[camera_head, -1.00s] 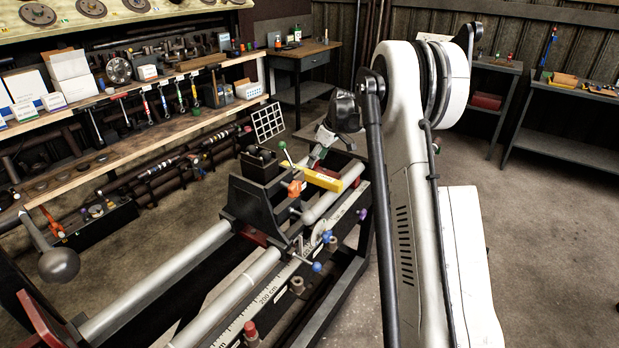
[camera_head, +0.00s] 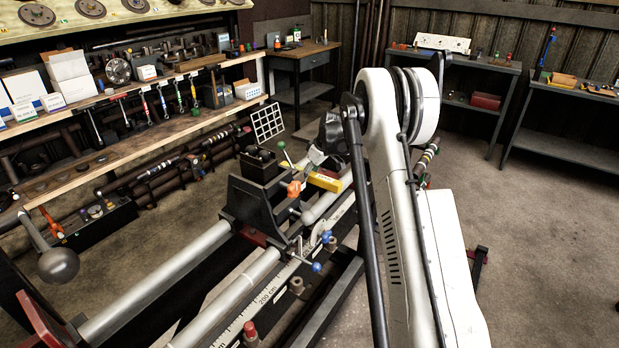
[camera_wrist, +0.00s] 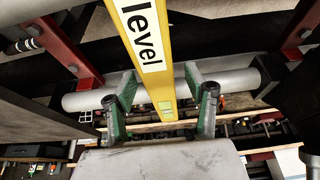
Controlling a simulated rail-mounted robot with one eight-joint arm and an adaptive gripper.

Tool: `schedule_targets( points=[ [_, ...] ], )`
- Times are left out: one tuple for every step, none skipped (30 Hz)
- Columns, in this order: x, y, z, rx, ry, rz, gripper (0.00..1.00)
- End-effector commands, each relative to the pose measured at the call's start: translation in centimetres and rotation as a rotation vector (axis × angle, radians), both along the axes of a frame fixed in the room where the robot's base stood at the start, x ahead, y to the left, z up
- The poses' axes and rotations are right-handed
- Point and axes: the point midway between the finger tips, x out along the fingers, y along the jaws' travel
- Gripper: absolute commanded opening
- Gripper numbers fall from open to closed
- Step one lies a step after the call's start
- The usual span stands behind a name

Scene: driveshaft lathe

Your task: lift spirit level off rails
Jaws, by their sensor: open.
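The spirit level is a yellow bar (camera_head: 326,182) lying across the silver rails (camera_head: 185,268) of the lathe, behind the dark carriage block. In the wrist view the level (camera_wrist: 148,45), with the black word "level" on a white label, runs from the top edge down between my fingers. A silver rail (camera_wrist: 85,101) crosses beneath it. My gripper (camera_wrist: 161,74) is open, with one green finger on each side of the level; whether either finger touches it I cannot tell. In the head view my wrist covers part of the level and the fingers are hard to see.
The dark carriage block (camera_head: 262,205) with orange and green knobs stands close to the level. Red brackets (camera_wrist: 62,50) flank the rail in the wrist view. A workbench (camera_head: 120,150) with tools runs along the left. Open floor (camera_head: 550,220) lies to the right.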

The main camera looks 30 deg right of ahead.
Motion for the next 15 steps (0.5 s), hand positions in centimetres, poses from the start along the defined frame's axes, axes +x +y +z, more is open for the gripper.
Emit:
schedule_targets(
  points=[
    [0.00, -0.01, 0.01, 0.000, 0.000, 0.000, 0.47],
    [-0.01, -0.02, 0.01, 0.000, 0.000, 0.000, 0.43],
    [-0.01, -0.02, 0.01, 0.000, 0.000, 0.000, 0.37],
    [-0.01, -0.02, 0.01, 0.000, 0.000, 0.000, 0.33],
    [-0.01, -0.02, 0.02, 0.000, 0.000, 0.000, 0.29],
    [-0.01, -0.02, 0.02, 0.000, 0.000, 0.000, 0.24],
    [-0.01, -0.02, 0.02, 0.000, 0.000, 0.000, 0.20],
    [-0.01, -0.03, 0.02, 0.000, 0.000, 0.000, 0.16],
    [-0.01, -0.03, 0.03, 0.000, 0.000, 0.000, 0.11],
    [-0.01, -0.03, 0.03, 0.000, 0.000, 0.000, 0.07],
    [-0.01, -0.03, 0.03, 0.000, 0.000, 0.000, 0.03],
    [-0.01, -0.03, 0.03, 0.000, 0.000, 0.000, 0.00],
    [-0.01, -0.03, 0.04, 0.000, 0.000, 0.000, 0.00],
    [-0.01, -0.03, 0.04, 0.000, 0.000, 0.000, 0.00],
    [-0.01, -0.03, 0.08, 0.000, 0.000, 0.000, 0.00]
  ],
)
